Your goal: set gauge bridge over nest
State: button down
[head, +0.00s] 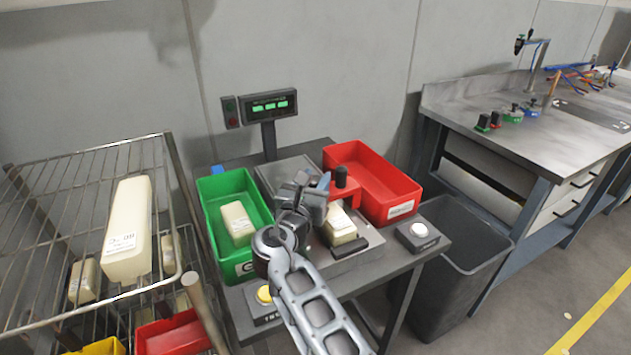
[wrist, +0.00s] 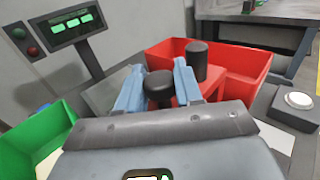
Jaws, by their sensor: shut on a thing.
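The red gauge bridge (head: 350,194) carries an upright black cylinder (head: 341,177), which also shows in the wrist view (wrist: 196,60). My gripper (head: 322,183) is at the left side of the bridge. In the wrist view its two blue fingers (wrist: 158,86) are shut on a black knob (wrist: 158,84) beside the cylinder. The knob appears to belong to the bridge. A cream block (head: 342,228) with a label lies just in front of and below the bridge, on the grey station plate (head: 362,262). The nest is largely hidden; I cannot tell whether the bridge touches it.
A green bin (head: 213,190) with a cream block stands left, an empty red bin (head: 375,172) right. A display (head: 270,106) stands behind. White (head: 418,230) and yellow (head: 265,294) buttons flank the front. A wire rack (head: 60,185) is left, a workbench (head: 540,135) right.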

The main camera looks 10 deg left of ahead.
jog(key=shift+s+d, duration=0.1)
jog(key=c, duration=0.8)
grip_release()
jog(key=shift+r, duration=0.1)
jog(key=shift+s, duration=0.15)
jog(key=s+a, duration=0.1)
jog(key=s, duration=0.6)
jog(key=shift+s+a, duration=0.2)
jog(key=shift+s, duration=0.05)
